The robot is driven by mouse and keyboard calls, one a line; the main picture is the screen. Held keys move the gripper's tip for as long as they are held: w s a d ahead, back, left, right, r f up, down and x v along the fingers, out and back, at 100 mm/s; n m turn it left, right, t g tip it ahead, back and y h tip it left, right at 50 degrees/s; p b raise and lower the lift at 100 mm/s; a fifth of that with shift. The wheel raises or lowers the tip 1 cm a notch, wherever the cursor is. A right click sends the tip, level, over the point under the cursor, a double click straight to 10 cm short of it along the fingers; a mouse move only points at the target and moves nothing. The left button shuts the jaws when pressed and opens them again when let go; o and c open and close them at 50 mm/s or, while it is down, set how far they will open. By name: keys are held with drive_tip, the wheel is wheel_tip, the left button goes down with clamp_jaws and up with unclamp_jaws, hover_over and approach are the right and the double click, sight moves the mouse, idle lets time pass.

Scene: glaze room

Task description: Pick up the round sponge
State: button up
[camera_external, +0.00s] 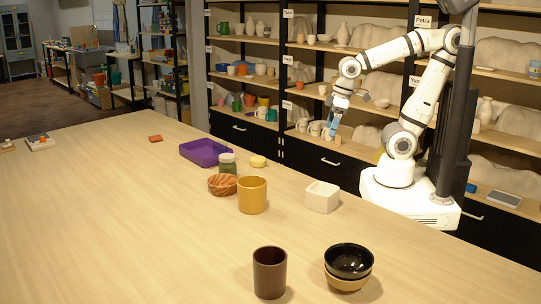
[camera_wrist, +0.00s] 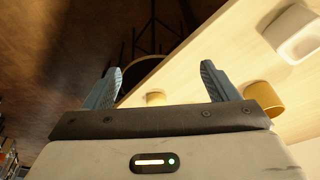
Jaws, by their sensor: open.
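The round sponge (camera_external: 258,161) is a small, low yellow disc on the wooden table near its far edge, right of a purple tray. In the wrist view, a small yellowish round thing (camera_wrist: 155,98), likely the sponge, shows between my fingers, partly hidden behind my gripper body. My gripper (camera_external: 332,134) is off to the right of the sponge, beyond the table's far edge and in front of the shelves. Its two blue-grey fingers (camera_wrist: 160,85) are spread wide with nothing held between them.
Near the sponge are the purple tray (camera_external: 205,152), a green lidded jar (camera_external: 228,166), a wooden bowl (camera_external: 222,185) and a yellow cup (camera_external: 252,196). A white square bowl (camera_external: 322,198) stands to the right. A brown cup (camera_external: 269,272) and stacked bowls (camera_external: 348,265) are nearer. The table's left is mostly clear.

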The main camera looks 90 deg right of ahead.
drive_tip(key=w+d+g, duration=0.1)
drive_tip(key=w+g, duration=0.1)
drive_tip(key=w, duration=1.2)
drive_tip(key=g, duration=0.1)
hover_over(258, 158)
drive_tip(key=f, duration=0.5)
drive_tip(key=shift+s+a+f, duration=0.1)
drive_tip(key=shift+s+f, duration=0.05)
drive_tip(key=shift+s, duration=0.1)
drive_tip(key=shift+w+f, duration=0.25)
drive_tip(key=shift+w, duration=0.05)
drive_tip(key=shift+w+f, duration=0.1)
drive_tip(key=shift+f, duration=0.2)
drive_tip(key=f, duration=0.5)
drive_tip(key=f+p, duration=0.1)
drive_tip(key=f, duration=0.1)
drive_tip(key=shift+d+f, duration=0.15)
drive_tip(key=shift+d, duration=0.2)
drive_tip(key=shift+c, duration=0.6)
drive_tip(key=c, duration=0.9)
drive_tip(key=shift+c, duration=0.2)
